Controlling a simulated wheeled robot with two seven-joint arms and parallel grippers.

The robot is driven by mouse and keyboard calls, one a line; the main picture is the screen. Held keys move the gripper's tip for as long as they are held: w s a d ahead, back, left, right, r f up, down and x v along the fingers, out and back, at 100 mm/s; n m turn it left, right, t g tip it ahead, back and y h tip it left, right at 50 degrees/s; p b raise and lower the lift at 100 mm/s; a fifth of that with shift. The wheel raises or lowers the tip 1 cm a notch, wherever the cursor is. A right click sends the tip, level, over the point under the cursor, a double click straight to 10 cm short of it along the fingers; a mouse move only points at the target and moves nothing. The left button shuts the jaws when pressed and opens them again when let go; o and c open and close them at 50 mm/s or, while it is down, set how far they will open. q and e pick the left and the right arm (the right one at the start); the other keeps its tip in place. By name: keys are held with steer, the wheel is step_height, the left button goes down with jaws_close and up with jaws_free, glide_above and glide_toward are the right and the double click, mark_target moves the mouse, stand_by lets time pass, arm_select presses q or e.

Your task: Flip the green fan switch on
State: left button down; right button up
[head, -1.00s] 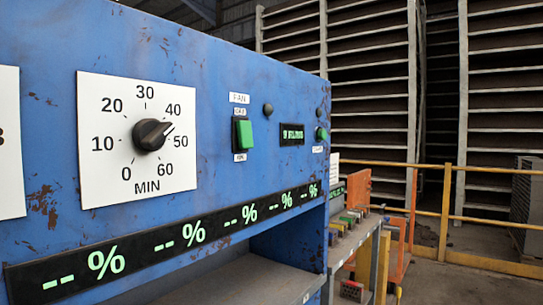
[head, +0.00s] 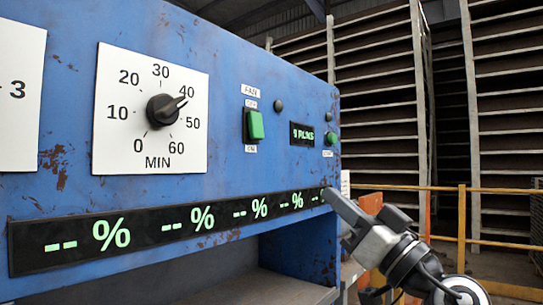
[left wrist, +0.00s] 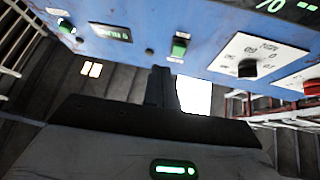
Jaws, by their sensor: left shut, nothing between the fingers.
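The green fan switch (head: 256,125) is a rocker in a dark frame on the blue panel, under a FAN label, with small labels above and below it. It also shows in the left wrist view (left wrist: 179,48), where the panel appears upside down. My left gripper (head: 329,193) is shut and empty. In the head view its tip is below and right of the switch, over the right end of the percent display strip. In the left wrist view its closed fingers (left wrist: 160,88) point toward the panel, apart from the switch. My right gripper is not in view.
A timer dial (head: 164,110) on a white plate is left of the switch. A small display (head: 302,134) and a round green button (head: 331,138) are to its right. The percent strip (head: 145,231) runs below. Yellow rails (head: 462,225) and tall racks stand behind at right.

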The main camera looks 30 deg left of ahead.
arm_select(q)
steer(key=s+r+n+g, duration=0.1)
steer(key=r+n+g, duration=0.1)
steer(key=s+d+r+n+g+y, duration=0.1)
steer(key=s+n+g, duration=0.1)
steer(key=shift+s+d+r+g, duration=0.1)
steer(key=shift+r+g, duration=0.2)
steer(key=shift+r, duration=0.1)
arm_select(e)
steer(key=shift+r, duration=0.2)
arm_select(q)
steer(key=p, duration=0.3)
glide_toward(256, 132)
step_height(256, 132, up, 4)
steer(key=a, duration=0.4)
steer(key=shift+f, duration=0.3)
steer(key=shift+a+f, duration=0.1)
steer(key=shift+a, duration=0.35)
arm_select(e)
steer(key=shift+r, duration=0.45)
